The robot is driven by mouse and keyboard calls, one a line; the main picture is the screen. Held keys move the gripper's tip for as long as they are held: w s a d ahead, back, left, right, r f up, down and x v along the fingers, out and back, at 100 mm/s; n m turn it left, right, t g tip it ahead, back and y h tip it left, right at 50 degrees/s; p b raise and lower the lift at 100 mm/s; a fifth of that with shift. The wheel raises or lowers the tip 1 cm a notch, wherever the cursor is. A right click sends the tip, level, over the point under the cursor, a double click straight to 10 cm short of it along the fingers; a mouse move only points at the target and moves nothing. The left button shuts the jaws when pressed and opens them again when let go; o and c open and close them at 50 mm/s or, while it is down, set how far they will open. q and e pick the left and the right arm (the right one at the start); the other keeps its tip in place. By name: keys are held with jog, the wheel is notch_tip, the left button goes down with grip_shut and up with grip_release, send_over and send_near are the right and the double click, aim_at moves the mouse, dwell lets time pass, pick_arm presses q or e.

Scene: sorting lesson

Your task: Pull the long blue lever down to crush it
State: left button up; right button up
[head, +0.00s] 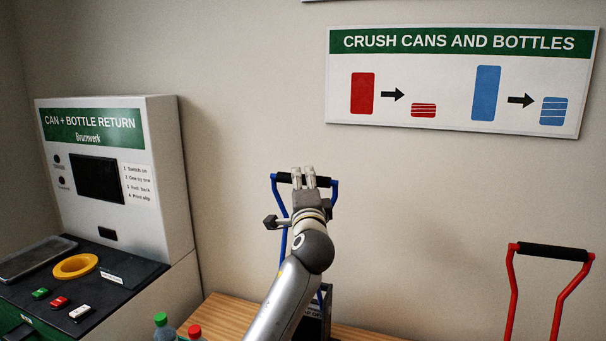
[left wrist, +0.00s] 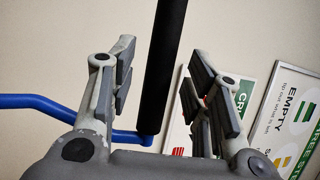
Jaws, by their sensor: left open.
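The long blue lever (head: 284,230) stands upright, its black grip bar (head: 284,178) across the top. My left gripper (head: 303,172) is at the grip bar, its fingers over the bar's middle. In the left wrist view, the black grip (left wrist: 166,65) runs between the two open fingers of my left gripper (left wrist: 168,85), with visible gaps on both sides. A blue side arm (left wrist: 45,104) of the lever shows at left. The dark crusher body (head: 318,312) is mostly hidden behind my arm, and what is inside cannot be seen. My right gripper is not in view.
A red lever (head: 512,295) with a black grip stands at right. The bottle return machine (head: 160,150) is at left. Bottles with a green cap (head: 160,319) and a red cap (head: 194,331) stand by the wooden table (head: 228,308). A crushing sign (head: 460,80) hangs above.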

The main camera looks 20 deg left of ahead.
pick_arm(q)
jog(key=shift+p+x, duration=0.3)
jog(key=shift+x, duration=1)
grip_shut()
